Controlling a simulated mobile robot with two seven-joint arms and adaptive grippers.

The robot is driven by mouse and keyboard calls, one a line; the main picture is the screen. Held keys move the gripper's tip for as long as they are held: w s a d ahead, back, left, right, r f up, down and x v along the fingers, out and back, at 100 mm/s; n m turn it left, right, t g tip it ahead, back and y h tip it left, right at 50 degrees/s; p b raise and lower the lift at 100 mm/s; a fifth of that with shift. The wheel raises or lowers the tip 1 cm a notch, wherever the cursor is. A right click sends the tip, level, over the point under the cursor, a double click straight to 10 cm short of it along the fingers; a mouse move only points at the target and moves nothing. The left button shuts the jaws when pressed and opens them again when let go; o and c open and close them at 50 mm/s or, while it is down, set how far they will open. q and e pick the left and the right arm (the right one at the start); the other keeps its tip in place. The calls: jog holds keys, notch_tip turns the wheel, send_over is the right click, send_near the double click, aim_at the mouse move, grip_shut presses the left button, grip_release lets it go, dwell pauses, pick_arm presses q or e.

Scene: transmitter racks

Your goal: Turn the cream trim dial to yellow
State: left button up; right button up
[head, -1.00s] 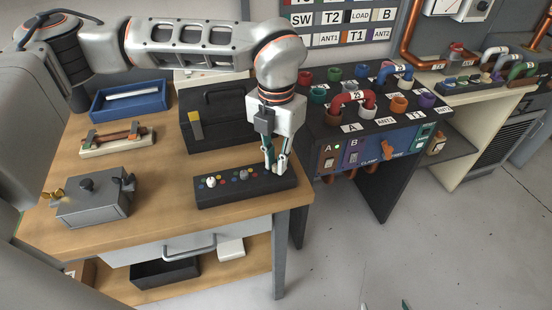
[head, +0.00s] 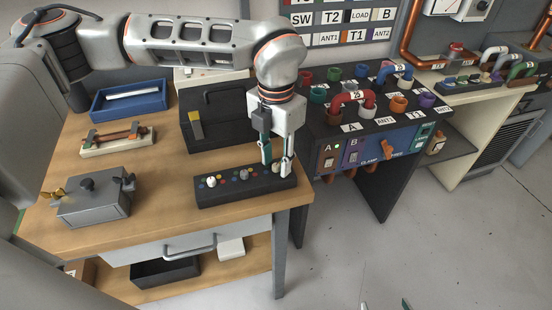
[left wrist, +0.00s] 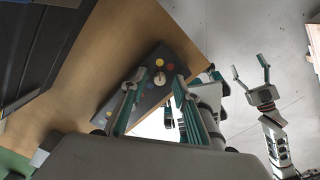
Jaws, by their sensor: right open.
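The black dial box (head: 225,192) lies near the table's front right edge, with a white dial (head: 211,181), a grey dial (head: 244,175) and a cream dial (head: 277,168) at its right end. Coloured dots surround the dials. My left gripper (head: 276,169) points down over the right end, open, with one finger on each side of the cream dial. The left wrist view shows a cream dial (left wrist: 160,78) with yellow, red and blue dots beyond the open fingers; its pointer direction is too small to tell. My right gripper (left wrist: 251,75) is open and empty above the floor.
A black toolbox (head: 215,120) stands behind the dial box. A grey box (head: 93,205) with knobs, a pipe holder (head: 118,141) and a blue tray (head: 128,101) are to the left. A rack (head: 385,125) with coloured pipe sockets stands right.

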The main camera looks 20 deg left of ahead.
aim_at(276, 165)
pick_arm(q)
notch_tip(276, 165, up, 12)
dwell(0.8)
jog(key=shift+f, duration=0.1)
